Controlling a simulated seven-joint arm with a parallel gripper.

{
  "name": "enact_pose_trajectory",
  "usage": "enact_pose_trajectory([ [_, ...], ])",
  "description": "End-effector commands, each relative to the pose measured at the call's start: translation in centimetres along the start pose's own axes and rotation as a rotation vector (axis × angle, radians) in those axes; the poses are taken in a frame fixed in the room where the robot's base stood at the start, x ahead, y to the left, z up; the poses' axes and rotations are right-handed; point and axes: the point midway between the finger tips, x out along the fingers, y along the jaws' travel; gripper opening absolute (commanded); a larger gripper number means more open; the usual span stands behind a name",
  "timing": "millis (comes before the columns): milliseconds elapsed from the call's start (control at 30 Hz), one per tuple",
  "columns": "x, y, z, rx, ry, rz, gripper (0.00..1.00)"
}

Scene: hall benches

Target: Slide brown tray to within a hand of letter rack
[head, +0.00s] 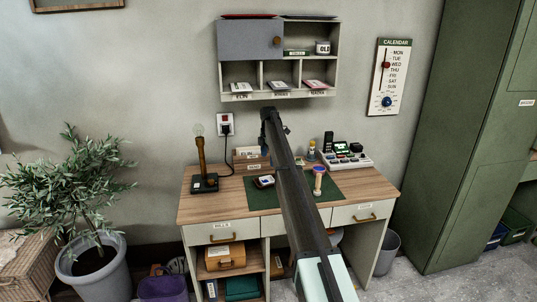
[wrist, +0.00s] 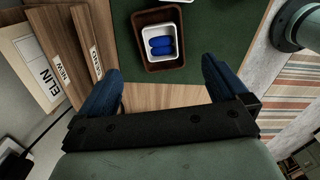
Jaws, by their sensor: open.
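The brown tray (wrist: 151,65) lies on the green mat (wrist: 216,25), near the mat's edge. A small white dish (wrist: 175,58) with blue objects sits in it. In the head view the small tray (head: 256,184) lies just left of my arm.
A lamp (head: 203,180) stands on the desk's left. A wall shelf (head: 277,93) hangs above. Bare desk (head: 226,199) shows at the front left.

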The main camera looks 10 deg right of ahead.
Motion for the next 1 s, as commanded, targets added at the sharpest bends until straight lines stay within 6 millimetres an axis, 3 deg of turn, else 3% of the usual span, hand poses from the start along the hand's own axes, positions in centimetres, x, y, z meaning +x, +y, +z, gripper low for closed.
enact_pose_trajectory([
  [600, 9.6, 0.0, 0.0, -0.001, 0.0, -0.001, 1.0],
  [1000, 12.1, 0.0, 0.0, -0.001, 0.0, 0.001, 1.0],
])
